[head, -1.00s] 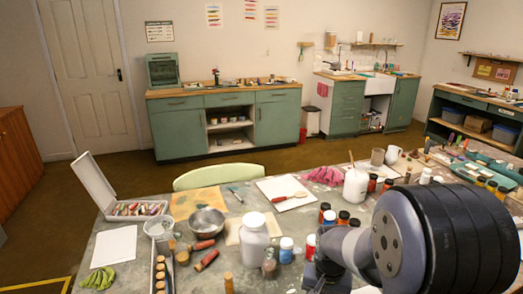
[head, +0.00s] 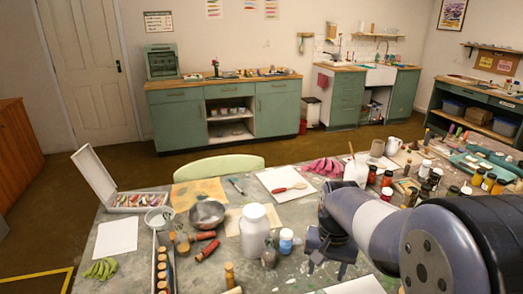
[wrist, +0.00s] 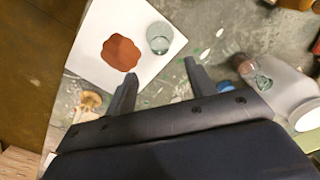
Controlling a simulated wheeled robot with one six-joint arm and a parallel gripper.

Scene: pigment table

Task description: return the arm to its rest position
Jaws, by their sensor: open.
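My gripper (head: 330,258) hangs over the table (head: 205,275) at the lower centre right of the head view, just right of a large white jar (head: 256,232). In the wrist view my gripper (wrist: 158,76) shows two dark fingers spread apart with nothing between them. Beyond the fingers lies a white sheet (wrist: 95,45) with a red-brown patch (wrist: 121,53) and a small clear glass (wrist: 159,38) on it. My arm hides part of the table's right side.
Near the gripper stand a small blue-labelled jar (head: 286,241) and several bottles. A metal bowl (head: 206,214), a palette box (head: 135,200) and a white sheet (head: 117,237) lie to the left. A green chair (head: 218,165) stands behind the table.

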